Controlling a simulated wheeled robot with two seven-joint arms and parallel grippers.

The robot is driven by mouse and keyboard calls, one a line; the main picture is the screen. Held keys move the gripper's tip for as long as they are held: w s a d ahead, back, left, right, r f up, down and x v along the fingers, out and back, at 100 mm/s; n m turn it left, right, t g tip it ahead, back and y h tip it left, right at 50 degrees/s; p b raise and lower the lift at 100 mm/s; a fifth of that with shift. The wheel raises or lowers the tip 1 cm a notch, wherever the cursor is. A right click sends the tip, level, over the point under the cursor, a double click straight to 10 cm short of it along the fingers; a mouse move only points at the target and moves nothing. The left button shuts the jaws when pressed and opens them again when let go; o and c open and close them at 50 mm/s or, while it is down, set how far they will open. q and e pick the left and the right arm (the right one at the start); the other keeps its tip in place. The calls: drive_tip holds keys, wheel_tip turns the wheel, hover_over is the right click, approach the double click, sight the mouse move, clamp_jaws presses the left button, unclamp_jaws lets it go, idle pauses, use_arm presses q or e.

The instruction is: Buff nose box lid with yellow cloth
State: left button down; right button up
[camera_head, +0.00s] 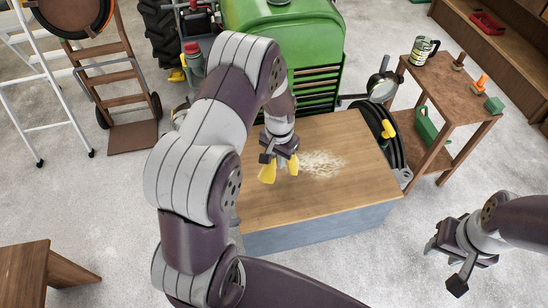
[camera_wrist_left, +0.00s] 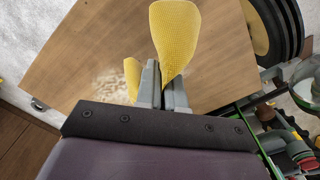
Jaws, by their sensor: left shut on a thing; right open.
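The nose box lid (camera_head: 350,188) is a flat brown wooden top on a blue-grey box at the front of the green tractor. A pale, speckled dusty patch (camera_head: 322,164) lies on it right of my left gripper. My left gripper (camera_head: 279,163) is over the lid, shut on the yellow cloth (camera_head: 267,172), whose ends hang out on both sides. The cloth also shows in the left wrist view (camera_wrist_left: 175,40), with the pale patch (camera_wrist_left: 108,88) beside it. I cannot tell whether the cloth touches the lid. My right gripper (camera_head: 448,266) is open and empty, over the floor at the lower right.
The green tractor (camera_head: 290,30) stands right behind the box. A wooden side table (camera_head: 445,88) with a can (camera_head: 421,50) and small items stands at the right. A hand truck (camera_head: 128,100) and white ladder (camera_head: 35,65) stand at the left. A wooden piece (camera_head: 25,272) is at the lower left.

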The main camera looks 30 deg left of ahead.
use_arm(q)
drive_tip(key=f+b, duration=0.2)
drive_tip(key=f, duration=0.1)
drive_tip(key=f+b, duration=0.1)
drive_tip(key=f, duration=0.1)
drive_tip(key=shift+s+a+f+b, duration=0.1)
drive_tip(key=shift+s+a+b, duration=0.05)
drive_tip(key=shift+a+b, duration=0.2)
drive_tip(key=f, duration=0.1)
drive_tip(key=f+b, duration=0.2)
drive_tip(key=shift+w+d+f, duration=0.1)
drive_tip(key=shift+w+d, duration=0.25)
drive_tip(key=shift+f, duration=0.35)
drive_tip(key=shift+s+a+r, duration=0.1)
drive_tip(key=shift+s+a, duration=0.05)
drive_tip(key=c, duration=1.7)
unclamp_jaws()
drive_tip(key=o, duration=1.4)
use_arm(e)
wheel_tip(320, 180, down, 6)
drive_tip(key=shift+f, duration=0.15)
drive_tip(key=shift+a, duration=0.1)
